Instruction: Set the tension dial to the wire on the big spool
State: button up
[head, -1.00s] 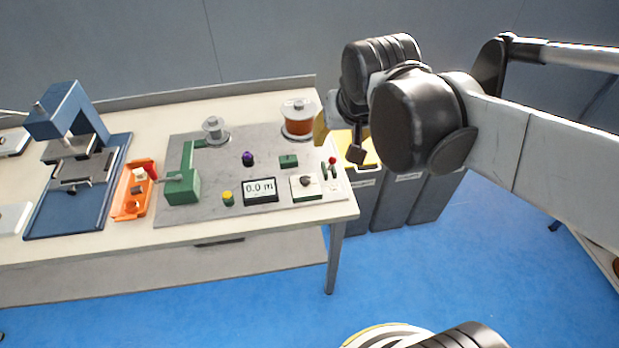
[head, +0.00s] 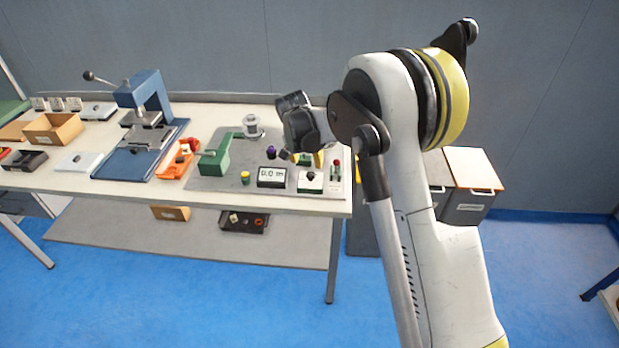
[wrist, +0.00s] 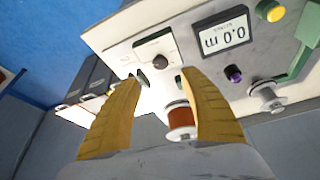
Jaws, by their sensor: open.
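A pale box (head: 311,181) with a dark round knob, which looks like the tension dial, sits at the front right of the grey winder plate (head: 212,184). The knob (wrist: 160,62) also shows in the wrist view; its markings are too small to read. The big spool (wrist: 180,118), wound with copper-brown wire, is partly behind a finger in the wrist view and hidden by my arm in the head view. My gripper (wrist: 158,78) is open, its yellow fingers apart with nothing held. It is above the right part of the winder, apart from the knob.
The plate also carries a display (head: 271,177) reading 0.0 m, a purple knob (head: 271,151), a yellow button (head: 245,177), a smaller silver spool (head: 250,126) and a green winding head (head: 214,158). An orange tray (head: 178,160) and blue press (head: 146,95) stand left. Grey bins (head: 467,187) stand right.

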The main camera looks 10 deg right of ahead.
aim_at(311, 174)
jog(key=b+x, duration=0.2)
jog(key=x, duration=0.8)
jog(key=shift+b, duration=0.4)
jog(key=shift+c, duration=0.2)
jog(key=shift+r, duration=0.1)
grip_shut()
